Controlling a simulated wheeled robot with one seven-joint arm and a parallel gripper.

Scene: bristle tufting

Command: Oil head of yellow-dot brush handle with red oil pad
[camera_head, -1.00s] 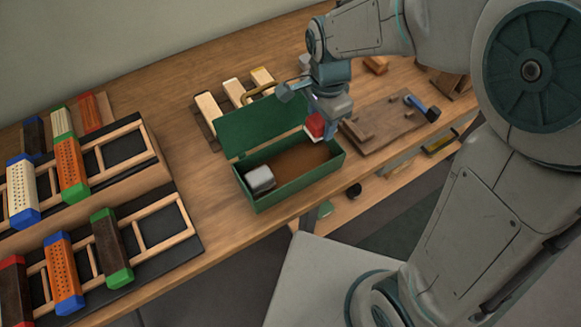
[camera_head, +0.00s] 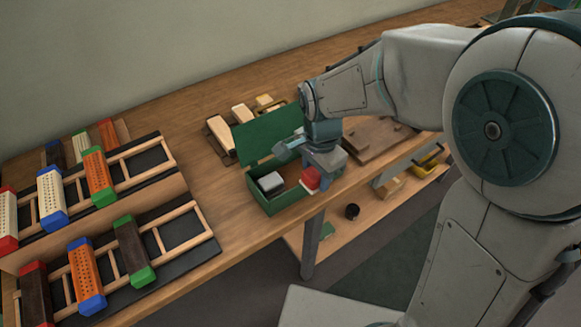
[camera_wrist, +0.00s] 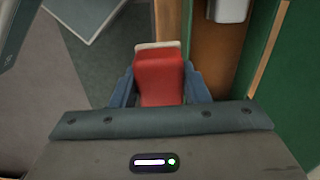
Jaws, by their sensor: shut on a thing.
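My gripper (camera_head: 316,172) is shut on the red oil pad (camera_head: 310,179), a red block with a pale edge. In the wrist view the pad (camera_wrist: 160,80) sits between my two blue-grey fingers. I hold it over the right front part of an open green box (camera_head: 283,205), by its front wall. Several brush handles (camera_head: 220,133) with pale heads lie in a row behind the box. The farthest one (camera_head: 266,102) looks yellowish. No dot can be made out clearly, and my wrist and the lid hide part of that area.
A white-grey block (camera_head: 270,182) sits in the box, whose green lid (camera_head: 268,138) stands open. Racks with coloured-end brush blocks (camera_head: 97,172) fill the left of the table. A wooden board (camera_head: 378,138) lies to the right. A lower shelf (camera_head: 375,210) is below.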

